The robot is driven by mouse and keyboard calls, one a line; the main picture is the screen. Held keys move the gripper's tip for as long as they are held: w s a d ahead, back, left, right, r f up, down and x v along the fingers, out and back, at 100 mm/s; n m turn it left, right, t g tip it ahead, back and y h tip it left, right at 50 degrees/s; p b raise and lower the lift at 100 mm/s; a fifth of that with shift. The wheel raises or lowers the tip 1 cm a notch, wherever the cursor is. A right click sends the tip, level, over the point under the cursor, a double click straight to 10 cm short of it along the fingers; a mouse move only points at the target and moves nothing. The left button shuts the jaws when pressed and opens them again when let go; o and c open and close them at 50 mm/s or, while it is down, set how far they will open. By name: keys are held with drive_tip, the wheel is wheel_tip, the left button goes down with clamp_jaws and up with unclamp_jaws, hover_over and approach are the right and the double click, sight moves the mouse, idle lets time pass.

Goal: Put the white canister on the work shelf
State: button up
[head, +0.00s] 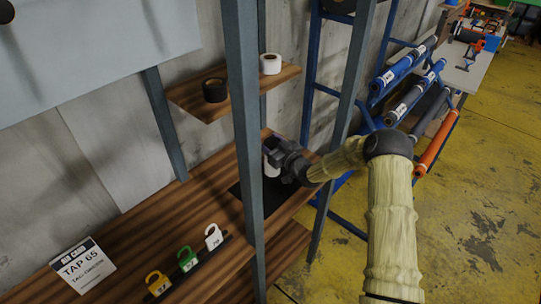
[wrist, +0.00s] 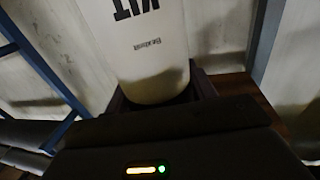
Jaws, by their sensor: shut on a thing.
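The white canister shows in the wrist view (wrist: 150,45) with dark upside-down lettering, its rounded end between the dark jaws of my gripper (wrist: 160,90). In the head view my gripper (head: 275,155) is shut on the canister (head: 270,169), over the dark mat on the wooden work shelf (head: 190,210). The canister is partly hidden by my gripper and a grey post. I cannot tell whether it touches the mat.
A grey upright post (head: 244,130) stands in front of the shelf, close left of my gripper. A small upper shelf (head: 240,98) holds a black roll (head: 215,90) and a white roll (head: 270,64). Coloured numbered tags (head: 188,258) and a sign (head: 82,265) stand at the lower left.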

drive_tip(key=shift+w+f, duration=0.1)
drive_tip(key=shift+f, duration=0.45)
drive_tip(key=shift+f+p, duration=0.8)
drive_tip(key=shift+f, duration=1.3)
drive_tip(key=o, duration=1.4)
drive_tip(key=shift+o, duration=0.2)
